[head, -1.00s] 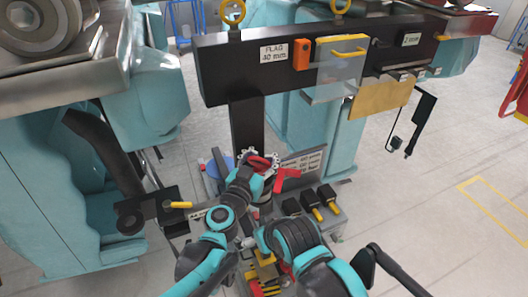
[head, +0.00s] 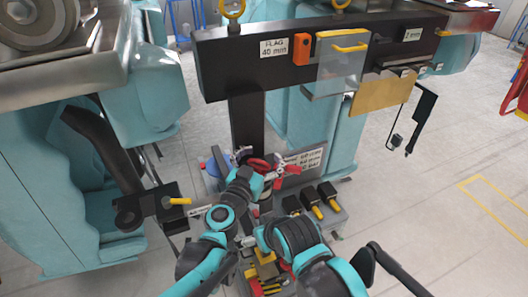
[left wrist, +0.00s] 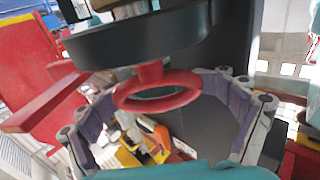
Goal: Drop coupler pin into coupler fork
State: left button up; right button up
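My left gripper (head: 262,166) is over the bench in the middle, next to a red part. In the left wrist view its fingers (left wrist: 165,118) are spread wide, one on each side of a red ring (left wrist: 158,92). The ring has a short red stem on a dark round disc (left wrist: 140,38); the fingers look apart from it. I cannot tell whether this is the coupler pin. A black bracket with a round end (head: 150,207) and a yellow grip, possibly the coupler fork, is at the left beside the teal car. My right gripper is hidden or out of view.
A black beam (head: 230,62) with hanging gauges crosses above the bench on a post. Black blocks with yellow grips (head: 320,205) stand right of the gripper. Red and yellow items (head: 265,285) lie at the bottom. Teal cars flank the bench; the floor at right is open.

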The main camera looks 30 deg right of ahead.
pick_arm(q)
jog(key=v, duration=1.2)
dwell(0.3)
